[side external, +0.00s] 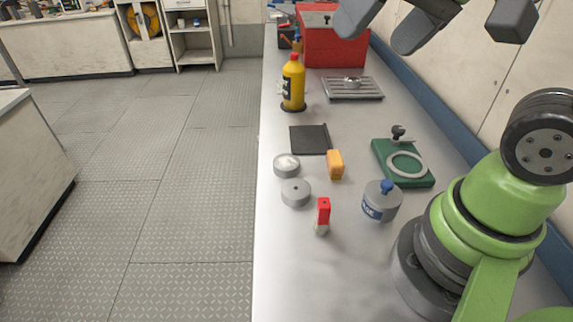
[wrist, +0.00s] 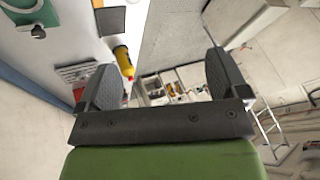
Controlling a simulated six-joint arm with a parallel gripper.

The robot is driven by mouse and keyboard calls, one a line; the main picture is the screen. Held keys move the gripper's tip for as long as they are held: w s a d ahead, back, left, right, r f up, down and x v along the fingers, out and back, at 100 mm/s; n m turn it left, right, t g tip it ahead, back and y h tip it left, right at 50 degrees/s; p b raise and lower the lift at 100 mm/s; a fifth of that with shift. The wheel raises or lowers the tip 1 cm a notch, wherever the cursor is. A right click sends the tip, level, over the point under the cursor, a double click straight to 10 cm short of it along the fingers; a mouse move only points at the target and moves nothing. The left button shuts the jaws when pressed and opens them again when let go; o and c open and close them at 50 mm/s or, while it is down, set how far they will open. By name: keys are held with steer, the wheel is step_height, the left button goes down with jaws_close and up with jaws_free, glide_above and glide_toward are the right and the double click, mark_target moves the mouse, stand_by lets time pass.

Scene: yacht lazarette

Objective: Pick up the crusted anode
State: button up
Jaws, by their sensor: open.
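Two grey disc-shaped pieces lie on the bench in the side view. The farther one, with a whitish, mottled top, looks like the crusted anode (side external: 287,165). The nearer one is a smoother grey disc (side external: 295,192) with a small hole in its middle. They sit close together near the bench's left edge. My gripper shows in the wrist view (wrist: 165,78), fingers wide apart with nothing held between them. In the side view only dark parts of it show at the top edge, high above the bench and far from the discs. Neither disc can be made out in the wrist view.
Around the discs are a black pad (side external: 308,139), an orange block (side external: 335,164), a red-topped item (side external: 323,214), a blue-capped container (side external: 382,202) and a green fixture (side external: 403,175). A yellow bottle (side external: 293,84), a slotted tray (side external: 352,88) and a red box (side external: 333,45) stand farther back.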

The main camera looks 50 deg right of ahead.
steer(key=w+d+f+g, duration=0.15)
steer(key=w+f, duration=0.25)
steer(key=w, duration=0.5)
steer(key=m+g+h, duration=0.1)
steer(key=g, duration=0.3)
glide_above(286, 162)
step_height(286, 162, down, 13)
steer(key=shift+g+h, duration=0.25)
steer(key=shift+h, duration=0.05)
steer(key=f, duration=0.7)
steer(key=shift+w+d+f, duration=0.2)
steer(key=shift+w+f, duration=0.15)
steer(key=shift+s+a+f, duration=0.1)
steer(key=shift+s+f, duration=0.05)
steer(key=shift+f, duration=1.4)
steer(key=shift+s+a+f, duration=0.1)
steer(key=shift+s+f, duration=0.05)
steer(key=shift+f, duration=1.4)
steer(key=c, duration=1.3)
